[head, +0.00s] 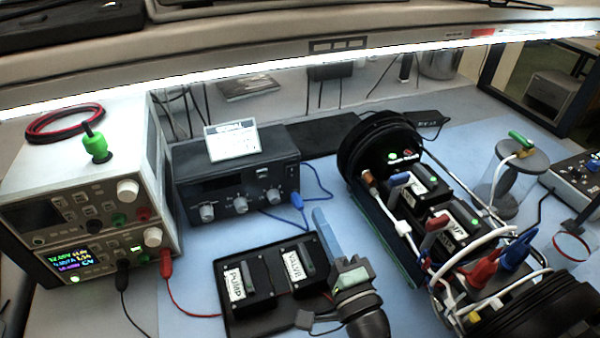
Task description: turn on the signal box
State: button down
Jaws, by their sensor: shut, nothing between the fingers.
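The signal box (240,180) is a dark blue-grey box at the left centre in the head view, with a white label card (232,140) standing on top. Its front has a dark display window, several grey knobs and a blue plug (297,201) with a blue cable at its right end. The display shows no lit reading. My gripper (321,218) is shut and empty, its blue-grey fingers pointing up and away, to the right of and nearer than the box. It appears apart from the box.
A power supply (150,190) with a lit screen stands at left. A black panel (265,315) with pump and valve switches lies beside my gripper. A large black-ended cylinder assembly (400,215) with cables and clips fills the right. Blue mat shows between the box and the cylinder.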

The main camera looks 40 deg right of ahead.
jog(key=p, duration=0.2)
send_near(294, 166)
jog(key=x, duration=0.5)
jog(key=shift+x, duration=0.9)
jog(key=shift+w+d+r+p, duration=0.1)
jog(key=shift+r+p, duration=0.3)
jog(key=shift+p, duration=0.85)
jog(key=shift+f+g, duration=0.15)
jog(key=shift+g, duration=0.15)
jog(key=shift+f+y, duration=0.15)
jog(key=shift+y, duration=0.15)
